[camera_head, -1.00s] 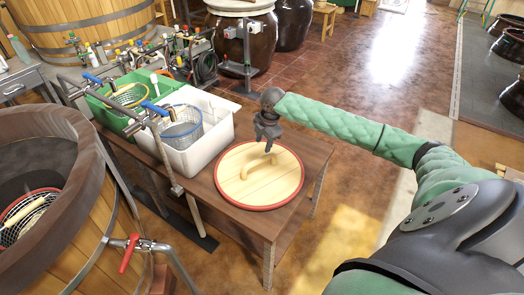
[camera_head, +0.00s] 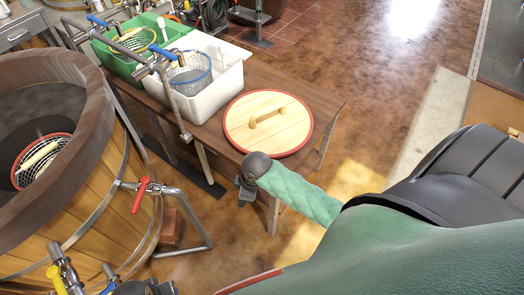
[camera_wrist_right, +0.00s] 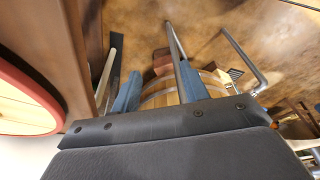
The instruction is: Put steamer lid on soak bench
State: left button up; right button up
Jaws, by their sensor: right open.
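The steamer lid (camera_head: 285,137), a round pale wooden disc with a red rim and a wooden bar handle, lies flat on the brown bench (camera_head: 325,98), to the right of the white tub. My right gripper (camera_head: 245,192) is open and empty, apart from the lid, by the bench's near edge in the head view. In the right wrist view its two blue fingers (camera_wrist_right: 158,85) are spread with nothing between them. Part of the lid (camera_wrist_right: 25,100) shows at the left there. My left gripper cannot be made out.
A white tub (camera_head: 215,85) with a blue-rimmed basket and a green tub (camera_head: 120,62) stand on the bench's left part. A large wooden vat (camera_head: 110,190) with a red-handled tap (camera_head: 141,193) stands at the left. The floor right of the bench is clear.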

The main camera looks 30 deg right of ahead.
jog(key=s+a+m+h, duration=0.1)
jog(key=s+m, duration=0.7)
jog(key=s, duration=0.8)
jog(key=shift+a+r+m, duration=0.3)
jog(key=shift+a+r, duration=0.15)
jog(key=shift+a, duration=0.4)
